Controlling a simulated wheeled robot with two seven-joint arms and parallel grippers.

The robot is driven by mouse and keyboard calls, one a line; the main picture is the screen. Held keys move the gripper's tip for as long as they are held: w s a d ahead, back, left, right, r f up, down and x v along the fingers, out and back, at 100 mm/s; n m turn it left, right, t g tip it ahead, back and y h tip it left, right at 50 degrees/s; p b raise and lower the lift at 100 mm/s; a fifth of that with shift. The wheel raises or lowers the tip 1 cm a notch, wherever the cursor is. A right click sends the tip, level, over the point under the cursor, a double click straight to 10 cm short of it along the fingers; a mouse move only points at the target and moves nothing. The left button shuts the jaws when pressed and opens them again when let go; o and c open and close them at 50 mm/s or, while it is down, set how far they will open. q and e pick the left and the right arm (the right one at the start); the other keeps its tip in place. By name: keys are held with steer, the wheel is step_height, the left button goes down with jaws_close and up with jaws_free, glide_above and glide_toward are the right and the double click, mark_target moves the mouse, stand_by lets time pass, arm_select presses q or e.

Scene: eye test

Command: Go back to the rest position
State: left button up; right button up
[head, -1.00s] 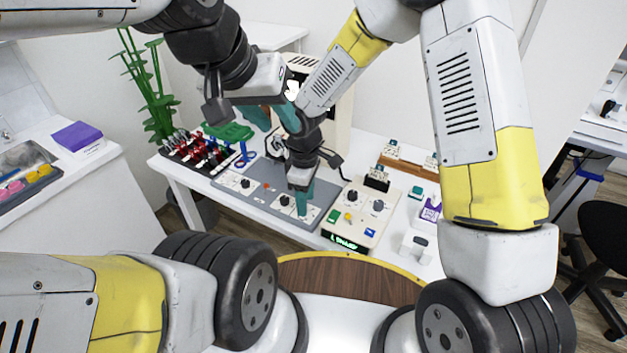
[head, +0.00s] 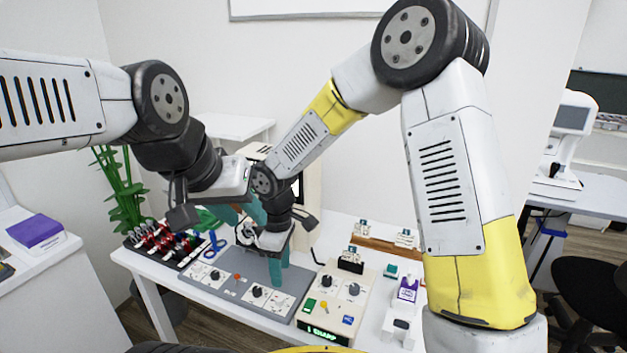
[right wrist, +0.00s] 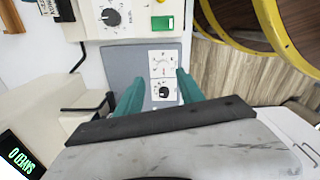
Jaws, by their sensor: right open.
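My left gripper (head: 242,211) hangs above the back of the white table, near a green object and the tall pale device. Its two teal fingers look apart, with nothing visible between them, though my arms partly overlap there. My right gripper (head: 278,268) is lower, pointing down above the right part of the grey dial panel (head: 227,282). In the right wrist view its two teal fingers (right wrist: 158,92) are spread and empty.
A beige box (head: 318,318) with dials, coloured buttons and a lit green display stands right of the panel. Behind it is a wooden strip (head: 385,247) with small parts. A rack (head: 165,243) of red items is at left. A black chair (head: 590,290) is at right.

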steer(key=d+r+m+t, duration=0.1)
steer(key=d+r+m, duration=0.3)
steer(key=d+r, duration=0.45)
steer(key=s+d+r+m+t+y, duration=0.1)
steer(key=s+d+r+m+t, duration=0.1)
steer(key=s+d+r+m, duration=0.3)
steer(key=s+d+r+m+t+y, duration=0.1)
steer(key=s+d+r+m+t, duration=0.2)
steer(key=s+d+r+m, duration=0.3)
steer(key=s+d+r, duration=0.1)
steer(key=d+r, duration=0.2)
steer(key=d, duration=0.3)
steer(key=shift+r+m, duration=0.3)
steer(key=shift+s, duration=0.1)
